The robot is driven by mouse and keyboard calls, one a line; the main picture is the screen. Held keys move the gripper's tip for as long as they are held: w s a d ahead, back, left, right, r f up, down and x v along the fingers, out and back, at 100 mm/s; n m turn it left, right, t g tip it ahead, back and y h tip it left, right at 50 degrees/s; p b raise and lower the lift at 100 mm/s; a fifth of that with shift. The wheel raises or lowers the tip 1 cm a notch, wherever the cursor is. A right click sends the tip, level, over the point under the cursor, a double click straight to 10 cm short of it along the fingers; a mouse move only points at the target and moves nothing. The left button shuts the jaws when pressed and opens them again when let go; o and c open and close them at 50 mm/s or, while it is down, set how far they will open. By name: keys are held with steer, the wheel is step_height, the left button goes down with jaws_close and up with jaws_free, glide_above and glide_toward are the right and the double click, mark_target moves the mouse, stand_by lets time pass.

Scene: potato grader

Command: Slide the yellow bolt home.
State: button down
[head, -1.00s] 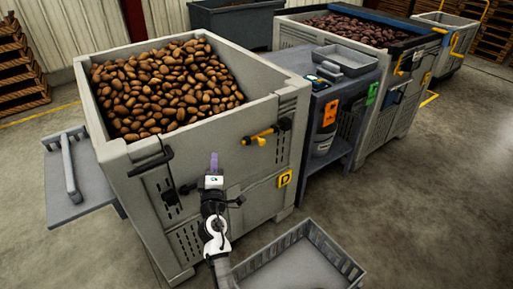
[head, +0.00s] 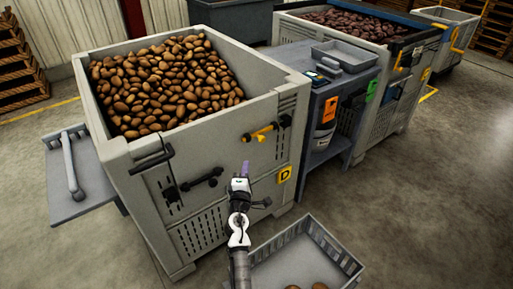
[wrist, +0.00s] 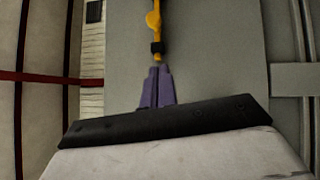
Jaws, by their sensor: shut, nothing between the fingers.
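The yellow bolt (head: 264,133), with black fittings, lies across the upper front of the grey potato crate (head: 234,221) marked D. In the wrist view the yellow bolt (wrist: 153,22) runs down from the top edge to a black piece just beyond my fingertips. My gripper (head: 245,166) has purple fingers, shut and empty, pointing up toward the crate front below the bolt. In the wrist view my gripper (wrist: 156,88) shows its fingertips close below that black piece. I cannot tell whether they touch it.
A black bar fitting (head: 202,179) sticks out of the crate front on the left, below a black handle (head: 151,160). A grey basket (head: 347,266) stands on the floor below right. A grey side table (head: 325,108) stands right of the crate. Open floor lies further right.

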steer(key=w+d+r, duration=0.1)
steer(key=w+d, duration=0.2)
steer(key=w, duration=0.6)
steer(key=shift+d+r+p, duration=0.15)
steer(key=shift+d+p, duration=0.15)
steer(key=shift+d, duration=0.05)
steer(key=w+d, duration=0.1)
steer(key=d, duration=0.1)
steer(key=w+d, duration=0.2)
steer(key=shift+r+b, duration=0.1)
steer(key=shift+b, duration=0.3)
steer(key=shift+d, duration=0.15)
